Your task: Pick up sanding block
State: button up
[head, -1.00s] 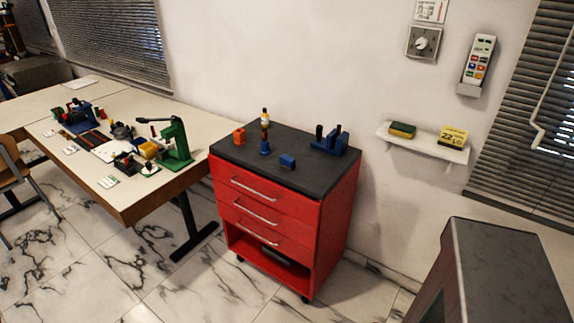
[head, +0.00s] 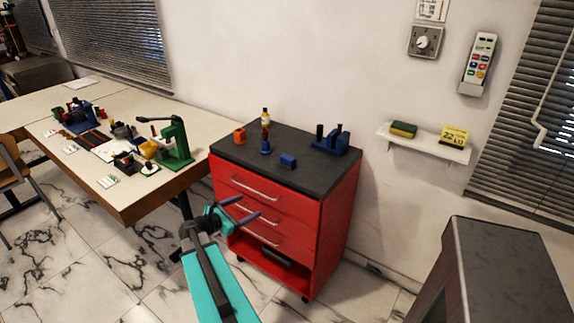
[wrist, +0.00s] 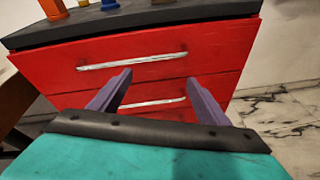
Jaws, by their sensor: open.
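No object is plainly recognisable as the sanding block. A small blue block (head: 288,161) lies near the front of the dark top of the red drawer cabinet. An orange block (head: 240,135) stands at that top's back left. A green and yellow block (head: 403,130) lies on the white wall shelf. I cannot tell which of these is the sanding block. My gripper (head: 250,205) is open and empty, in front of the cabinet's drawers and below its top. In the wrist view its purple fingers (wrist: 160,78) are spread before the red drawer fronts.
Drawer handles (head: 254,188) stick out near my gripper. A cluttered workbench (head: 125,205) is at left. A yellow box (head: 454,136) sits on the shelf (head: 420,143).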

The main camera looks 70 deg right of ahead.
aim_at(285, 159)
jog(key=s+d+r+n+g+h, duration=0.1)
jog(key=s+d+r, duration=0.3)
jog(key=d+r, duration=0.4)
notch_tip(285, 159, up, 4)
jog(key=shift+s+d+f+n+h, duration=0.2)
jog(key=shift+s+d+n+h, duration=0.1)
jog(key=shift+n+h, duration=0.55)
jog(key=shift+d, duration=0.1)
jog(key=p+x, duration=0.1)
jog(key=x, duration=0.6)
jog(key=shift+s+d+r+p, duration=0.1)
jog(key=shift+s+d+p, duration=0.05)
jog(key=shift+d+p, duration=0.15)
jog(key=shift+s+d, duration=0.15)
jog(key=shift+d, duration=0.15)
jog(key=shift+d, duration=0.1)
jog(key=shift+f+p+x, duration=0.2)
jog(key=shift+p+x, duration=1.05)
jog(key=shift+x, duration=1.3)
jog(key=c, duration=1.2)
